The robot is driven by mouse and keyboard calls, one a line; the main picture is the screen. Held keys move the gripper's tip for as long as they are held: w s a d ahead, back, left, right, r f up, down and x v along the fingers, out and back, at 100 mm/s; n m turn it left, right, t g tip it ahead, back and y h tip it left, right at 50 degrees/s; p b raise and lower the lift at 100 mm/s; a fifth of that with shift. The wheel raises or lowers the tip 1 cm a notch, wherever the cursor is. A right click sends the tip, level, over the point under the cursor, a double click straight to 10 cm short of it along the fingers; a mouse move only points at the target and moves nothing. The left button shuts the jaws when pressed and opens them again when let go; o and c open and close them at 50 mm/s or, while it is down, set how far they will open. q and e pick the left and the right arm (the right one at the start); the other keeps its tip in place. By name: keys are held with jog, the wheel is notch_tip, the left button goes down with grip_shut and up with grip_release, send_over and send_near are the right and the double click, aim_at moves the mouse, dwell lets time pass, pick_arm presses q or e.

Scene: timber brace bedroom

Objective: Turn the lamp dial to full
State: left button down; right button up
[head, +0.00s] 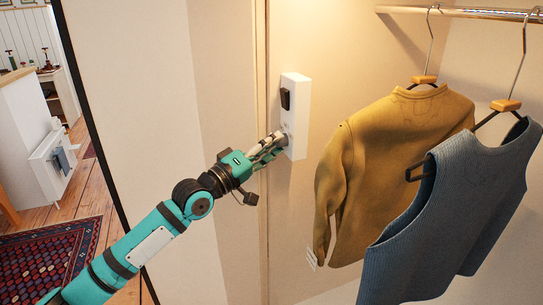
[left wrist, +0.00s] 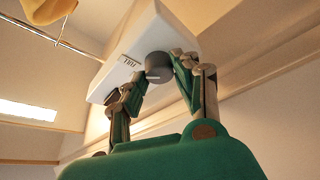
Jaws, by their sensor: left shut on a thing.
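A white control box (head: 300,110) is fixed upright on the cream wall, with a black switch (head: 285,99) on its upper part. The dial (left wrist: 158,65) is a grey round knob on the box, with a pale line on its edge; small dark marks lie beside it on the box face (left wrist: 120,60). My left gripper (head: 280,142) reaches the lower part of the box. In the left wrist view the gripper's fingers (left wrist: 158,72) are on either side of the dial, shut on it. In the head view the dial is mostly hidden by the fingers. My right gripper is not in view.
A mustard sweater (head: 385,150) and a blue vest (head: 450,205) hang from a metal rail (head: 460,12) close to the right of the box. A patterned rug (head: 45,260) and a white cabinet (head: 30,140) are at the far left.

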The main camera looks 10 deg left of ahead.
pick_arm(q)
jog(key=shift+f, duration=0.1)
dwell(0.3)
jog(key=c, duration=1)
grip_release()
